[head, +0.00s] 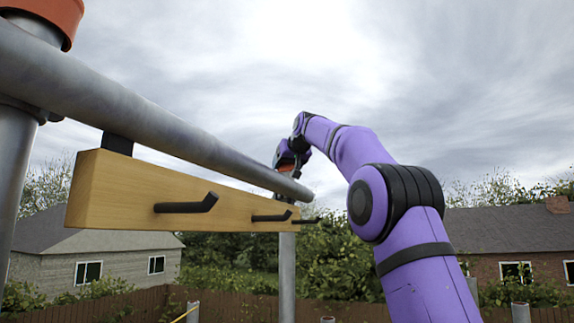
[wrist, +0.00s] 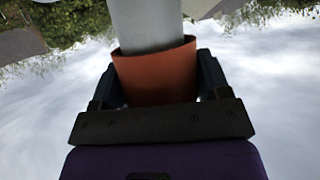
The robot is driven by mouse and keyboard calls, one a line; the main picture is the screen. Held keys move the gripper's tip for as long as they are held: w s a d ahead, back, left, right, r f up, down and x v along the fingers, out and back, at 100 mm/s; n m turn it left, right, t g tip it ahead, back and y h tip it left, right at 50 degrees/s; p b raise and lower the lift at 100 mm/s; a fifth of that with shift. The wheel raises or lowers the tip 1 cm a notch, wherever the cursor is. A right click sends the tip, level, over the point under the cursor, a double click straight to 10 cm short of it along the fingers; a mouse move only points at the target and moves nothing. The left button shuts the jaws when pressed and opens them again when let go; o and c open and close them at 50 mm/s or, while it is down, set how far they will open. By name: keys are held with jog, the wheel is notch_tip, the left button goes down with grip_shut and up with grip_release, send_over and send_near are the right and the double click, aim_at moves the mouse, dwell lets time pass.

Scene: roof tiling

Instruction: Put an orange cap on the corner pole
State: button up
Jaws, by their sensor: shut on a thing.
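My gripper (wrist: 158,76) is shut on an orange cap (wrist: 155,82), with one dark finger on each side of it. In the wrist view a grey pole (wrist: 147,25) runs into the cap's open rim, so the cap is around the pole's end; how deep it sits is hidden. In the head view my gripper (head: 289,160) is at the top of the far upright pole (head: 287,275), by the far end of the rail. The cap is mostly hidden there.
A grey rail pipe (head: 150,115) runs from the near pole (head: 14,150) to the far one. A wooden board (head: 120,195) with black hooks (head: 187,204) hangs under it. Another orange cap (head: 45,12) sits on the near pole. Open sky is above; houses and a fence stand behind.

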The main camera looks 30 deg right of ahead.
jog(key=shift+f, duration=0.4)
jog(key=o, duration=0.6)
jog(key=shift+v, duration=5.55)
